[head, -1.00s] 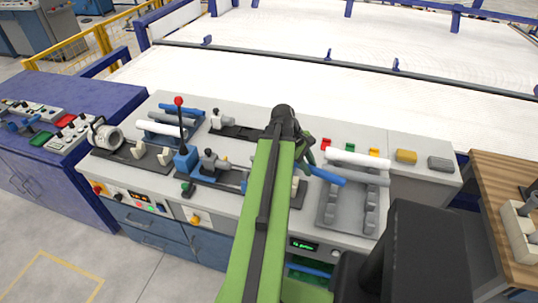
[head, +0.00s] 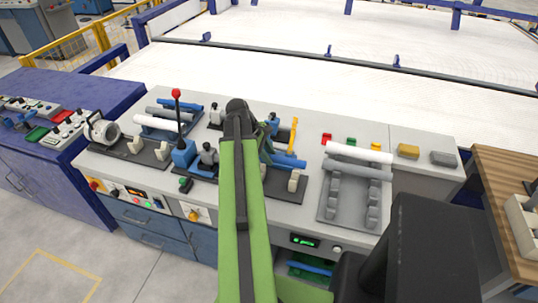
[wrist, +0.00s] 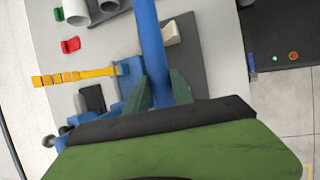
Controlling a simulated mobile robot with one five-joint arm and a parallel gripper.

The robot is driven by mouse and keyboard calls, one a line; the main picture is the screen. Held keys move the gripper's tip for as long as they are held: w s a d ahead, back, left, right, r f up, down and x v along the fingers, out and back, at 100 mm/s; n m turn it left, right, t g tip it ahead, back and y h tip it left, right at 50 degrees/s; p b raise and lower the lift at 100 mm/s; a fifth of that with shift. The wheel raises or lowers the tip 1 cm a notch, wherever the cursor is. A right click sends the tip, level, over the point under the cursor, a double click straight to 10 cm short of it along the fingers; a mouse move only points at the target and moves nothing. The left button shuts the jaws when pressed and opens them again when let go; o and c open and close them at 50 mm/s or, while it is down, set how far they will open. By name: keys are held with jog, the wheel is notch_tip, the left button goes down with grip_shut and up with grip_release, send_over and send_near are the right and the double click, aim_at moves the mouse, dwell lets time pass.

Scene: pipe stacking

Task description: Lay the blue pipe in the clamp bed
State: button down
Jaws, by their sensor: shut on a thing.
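The blue pipe (head: 290,163) lies level in my gripper (head: 270,130), over the clamp bed. In the wrist view the pipe (wrist: 152,45) runs between the two green fingers of my gripper (wrist: 160,90), which are shut on it. The clamp bed (head: 285,190) is a dark plate with pale blocks, one of which (wrist: 172,33) shows just right of the pipe in the wrist view. A blue clamp with a yellow handle (head: 294,133) stands beside the pipe. My arm hides part of the bed, and I cannot tell whether the pipe touches the blocks.
A grey rack (head: 327,203) to the right holds a white pipe (head: 358,152) and a grey pipe (head: 357,170). A red-knobbed lever (head: 177,112) stands upright to the left. Several pipes lie behind it. Small coloured blocks (head: 351,142) sit along the back.

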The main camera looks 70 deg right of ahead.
notch_tip(320, 180, down, 7)
jog(key=b, duration=0.6)
jog(key=shift+f, duration=0.1)
jog(key=c, duration=1)
grip_release()
jog(key=p+v, duration=1.5)
jog(key=v, duration=0.2)
jog(key=shift+w+a+r+p, duration=0.1)
jog(key=shift+r+p, duration=0.15)
jog(key=shift+p, duration=0.15)
